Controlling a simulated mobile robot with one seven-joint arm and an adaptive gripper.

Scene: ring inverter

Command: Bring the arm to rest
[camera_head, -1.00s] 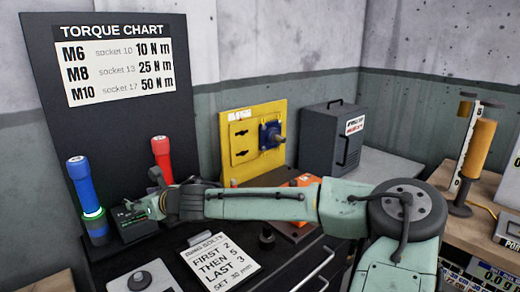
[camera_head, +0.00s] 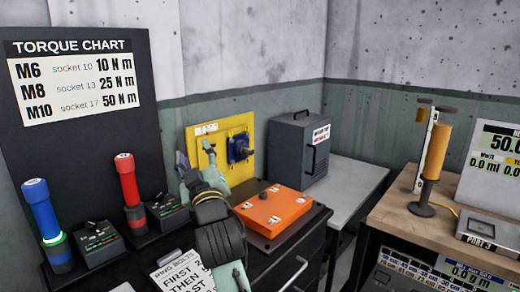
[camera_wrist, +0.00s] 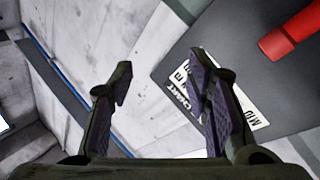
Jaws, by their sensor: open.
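My gripper (camera_wrist: 160,95) is open and empty in the wrist view, its two dark fingers spread apart. Behind them are the grey wall and the tilted torque chart board. In the head view my gripper (camera_head: 196,158) points up, in front of the left side of the yellow panel (camera_head: 248,130). My folded arm (camera_head: 222,240) stands above the dark cabinet, left of the orange box (camera_head: 272,208). Part of the arm is cut off at the lower edge.
A blue tool (camera_head: 42,215) and a red tool (camera_head: 128,185) stand upright beside small dark units at the left. A grey cabinet (camera_head: 297,150) stands behind the orange box. A bench with an orange cylinder (camera_head: 437,152) is at the right. Open air lies above the cabinet.

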